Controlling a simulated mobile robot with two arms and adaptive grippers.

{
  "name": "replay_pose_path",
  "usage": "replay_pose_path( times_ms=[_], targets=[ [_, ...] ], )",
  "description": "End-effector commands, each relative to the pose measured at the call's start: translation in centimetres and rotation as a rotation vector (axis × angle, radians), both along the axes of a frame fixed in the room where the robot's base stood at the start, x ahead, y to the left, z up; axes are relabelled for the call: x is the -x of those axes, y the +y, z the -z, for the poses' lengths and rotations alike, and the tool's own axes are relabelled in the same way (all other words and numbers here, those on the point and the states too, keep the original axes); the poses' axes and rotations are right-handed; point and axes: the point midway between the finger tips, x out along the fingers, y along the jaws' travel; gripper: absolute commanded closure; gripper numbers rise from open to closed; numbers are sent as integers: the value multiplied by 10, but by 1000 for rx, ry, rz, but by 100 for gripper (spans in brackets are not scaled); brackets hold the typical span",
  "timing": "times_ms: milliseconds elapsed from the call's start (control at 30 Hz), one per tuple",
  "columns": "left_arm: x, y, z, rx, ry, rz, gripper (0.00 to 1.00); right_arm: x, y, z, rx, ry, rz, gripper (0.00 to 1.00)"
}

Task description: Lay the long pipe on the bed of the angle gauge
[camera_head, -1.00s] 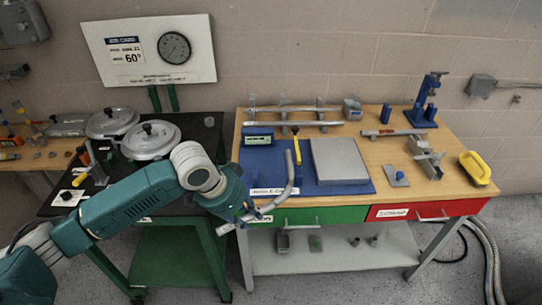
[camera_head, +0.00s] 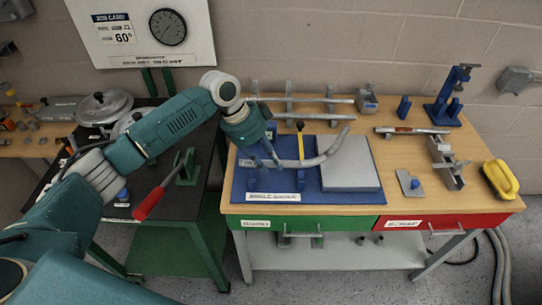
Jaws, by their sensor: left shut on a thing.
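My left gripper (camera_head: 262,155) is shut on a long grey pipe (camera_head: 310,161) near its left end. The pipe runs to the right and bends upward at its far end, over the blue board of the angle gauge (camera_head: 310,197). The gauge has a label at its front, a yellow-topped upright piece (camera_head: 300,128) and a grey plate (camera_head: 348,164) on its right. The pipe overlaps the plate's left edge in the picture; I cannot tell whether it touches the gauge. My gripper hides part of the gauge's left side and its display. My right gripper is not in view.
Straight pipes (camera_head: 315,116) lie on a rack behind the gauge. A red-handled lever (camera_head: 150,202) stands at the left.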

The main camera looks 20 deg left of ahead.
Motion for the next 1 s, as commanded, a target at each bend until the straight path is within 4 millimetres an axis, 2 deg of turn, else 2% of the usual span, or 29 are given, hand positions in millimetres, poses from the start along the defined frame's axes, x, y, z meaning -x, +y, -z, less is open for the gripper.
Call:
replay_pose_path(
  times_ms=[33,100,233,367,500,600,767,1000],
  targets=[
    [-1,0,-1,1,-2,-1,100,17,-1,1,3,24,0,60],
    [-1,0,-1,1,-2,-1,100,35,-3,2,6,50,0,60],
    [0,0,-2,3,-6,-1,100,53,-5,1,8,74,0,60],
    [0,0,-3,5,-17,-3,100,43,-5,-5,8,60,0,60],
    [0,0,5,7,-25,-4,100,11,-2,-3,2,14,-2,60],
    [0,0,12,7,-24,-4,100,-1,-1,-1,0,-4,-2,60],
    [0,0,25,7,-23,-2,100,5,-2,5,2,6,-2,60],
    [0,0,37,6,-25,-3,100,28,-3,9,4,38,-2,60]
  ],
)
